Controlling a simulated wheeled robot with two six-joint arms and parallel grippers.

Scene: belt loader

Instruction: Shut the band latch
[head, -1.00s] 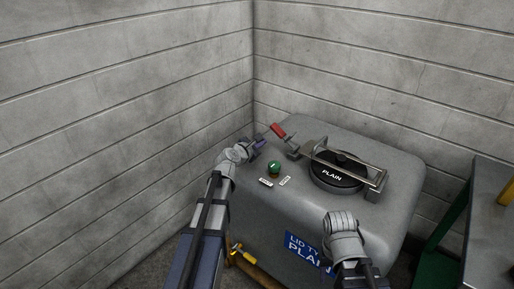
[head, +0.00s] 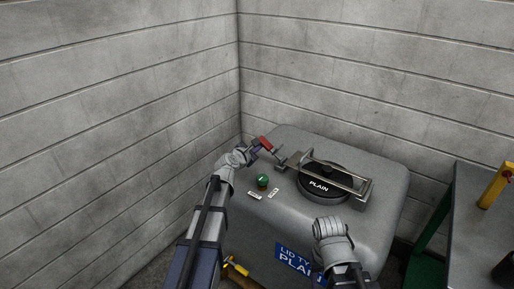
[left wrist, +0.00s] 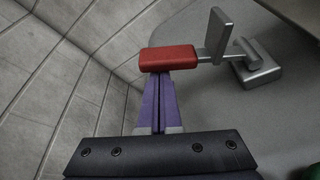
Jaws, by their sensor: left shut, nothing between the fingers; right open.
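The band latch has a red handle (head: 265,142) on a grey metal lever, at the left end of the metal band (head: 340,175) that crosses the black lid (head: 314,194) marked PLAIN. In the left wrist view the red handle (left wrist: 168,58) stands just beyond my left gripper (left wrist: 160,78), and its lever meets a grey bracket (left wrist: 257,70). My left gripper (head: 257,150) has its purple fingers shut and empty. The tips meet the handle's near edge in the picture; I cannot tell whether they touch. My right arm is low in the head view; its fingers are not visible.
The lid is on a grey rounded tank (head: 375,215) in a block-wall corner. A green knob (head: 263,181) and two small labels are on its top, left of the lid. A grey table (head: 480,210) with a yellow object (head: 495,187) stands at the right.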

